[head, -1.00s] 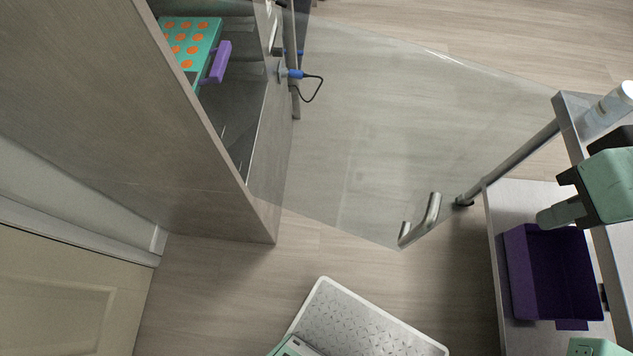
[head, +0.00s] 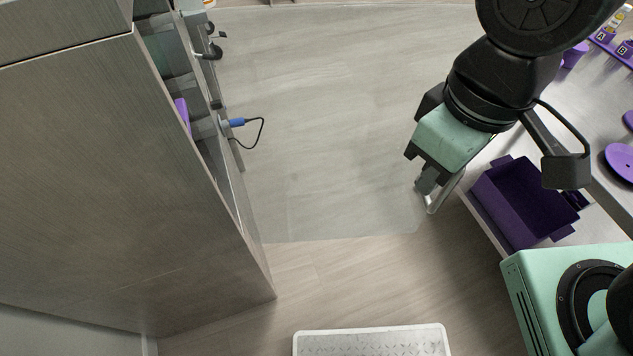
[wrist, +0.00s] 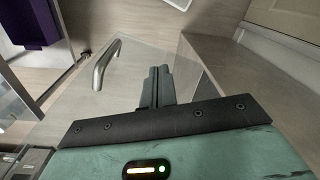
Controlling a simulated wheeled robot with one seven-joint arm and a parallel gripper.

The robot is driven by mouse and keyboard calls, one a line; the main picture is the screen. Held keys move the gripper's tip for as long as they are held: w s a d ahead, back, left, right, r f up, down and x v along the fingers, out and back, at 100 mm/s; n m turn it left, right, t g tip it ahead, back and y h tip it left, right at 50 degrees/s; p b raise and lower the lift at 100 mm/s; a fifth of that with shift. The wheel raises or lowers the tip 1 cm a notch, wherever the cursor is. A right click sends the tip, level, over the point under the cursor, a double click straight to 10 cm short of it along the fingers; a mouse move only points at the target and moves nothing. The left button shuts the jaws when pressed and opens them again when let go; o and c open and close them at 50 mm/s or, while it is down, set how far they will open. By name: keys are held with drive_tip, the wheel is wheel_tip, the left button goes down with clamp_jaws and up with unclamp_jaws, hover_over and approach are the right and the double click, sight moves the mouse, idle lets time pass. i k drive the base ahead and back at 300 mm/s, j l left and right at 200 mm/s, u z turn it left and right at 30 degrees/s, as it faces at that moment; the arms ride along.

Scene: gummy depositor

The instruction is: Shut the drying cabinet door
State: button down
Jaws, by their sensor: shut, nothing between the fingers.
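The drying cabinet (head: 130,190) stands at the left in the head view, with its front open. Its clear glass door (head: 330,150) stands open, swung out to the right over the floor. The metal bar handle (head: 446,194) is at the door's free end. My gripper (head: 424,186) is shut and empty, close beside the handle. In the wrist view the shut fingers (wrist: 156,84) are right of the handle (wrist: 106,64), with a gap between them, over the glass. I cannot tell whether the fingertips touch the glass.
A bench with a purple bin (head: 525,205) stands right of the handle, close to my arm. A blue plug with a black cable (head: 240,122) sticks out at the cabinet's front. A white-rimmed metal plate (head: 372,342) lies at the bottom. The floor between is clear.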

sight(431, 207)
drive_tip(key=j+u, duration=0.15)
drive_tip(key=j, duration=0.3)
drive_tip(key=k+j+z, duration=0.1)
drive_tip(key=k+j, duration=0.15)
drive_tip(key=k, duration=0.25)
drive_tip(key=k+j+z, duration=0.1)
drive_tip(key=k+j, duration=0.15)
drive_tip(key=k, duration=0.25)
